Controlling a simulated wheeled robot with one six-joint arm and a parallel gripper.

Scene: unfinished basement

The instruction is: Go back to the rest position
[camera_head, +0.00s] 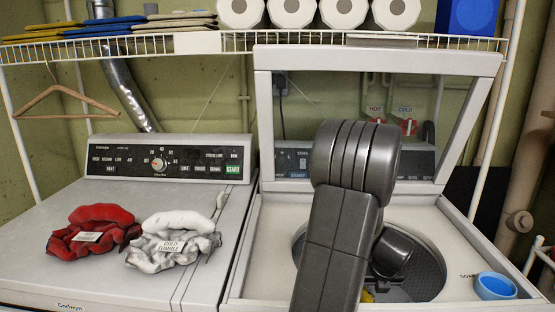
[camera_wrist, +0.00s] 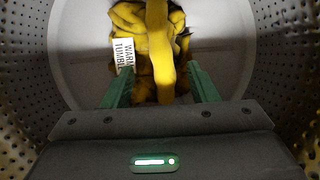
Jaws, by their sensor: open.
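My gripper (camera_wrist: 160,92) is inside the washer drum (camera_wrist: 35,85), with its two green fingers apart. A yellow cloth (camera_wrist: 155,45) with a white tag (camera_wrist: 124,55) reading "WARM TUMBLE" lies at the drum's bottom, ahead of and partly between the fingers in the wrist view. I cannot tell whether the fingers touch it. In the head view my arm reaches down into the open washer (camera_head: 440,225) and hides most of the drum opening. A small bit of yellow shows beside the arm. The gripper itself is hidden there.
The washer's raised lid (camera_head: 262,110) stands behind my arm. A blue cup (camera_head: 494,286) sits at the washer's right corner. Red (camera_head: 92,232) and white (camera_head: 175,240) cloths lie on the dryer (camera_head: 55,275) at left. A wire shelf (camera_head: 130,47) with rolls and folded cloths spans above.

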